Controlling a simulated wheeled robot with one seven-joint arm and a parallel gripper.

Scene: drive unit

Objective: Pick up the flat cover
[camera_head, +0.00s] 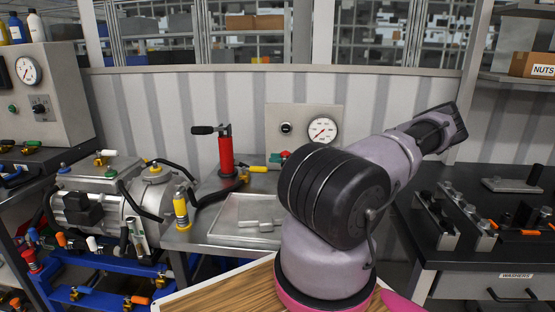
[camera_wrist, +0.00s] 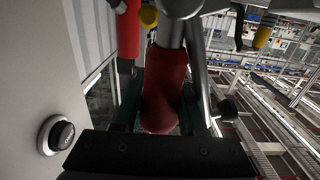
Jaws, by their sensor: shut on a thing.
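My gripper (camera_wrist: 160,128) shows in the wrist view, with its dark crossbar along the bottom edge. It is shut on a rounded red handle (camera_wrist: 164,85), which stands between its fingers. In the head view my arm hides the gripper. I cannot surely identify the flat cover. A flat grey plate with a dark upright knob (camera_head: 511,185) lies on the dark bench at the right, one possible match. A shallow metal tray (camera_head: 225,228) with a small light metal piece (camera_head: 262,223) lies on the middle bench.
A red hand pump (camera_head: 226,155) stands behind the tray. A panel with a gauge (camera_head: 322,129) and black button (camera_head: 287,128) is at the back; its button is close at left in the wrist view (camera_wrist: 61,135). A motor unit (camera_head: 100,205) with hoses crowds the left.

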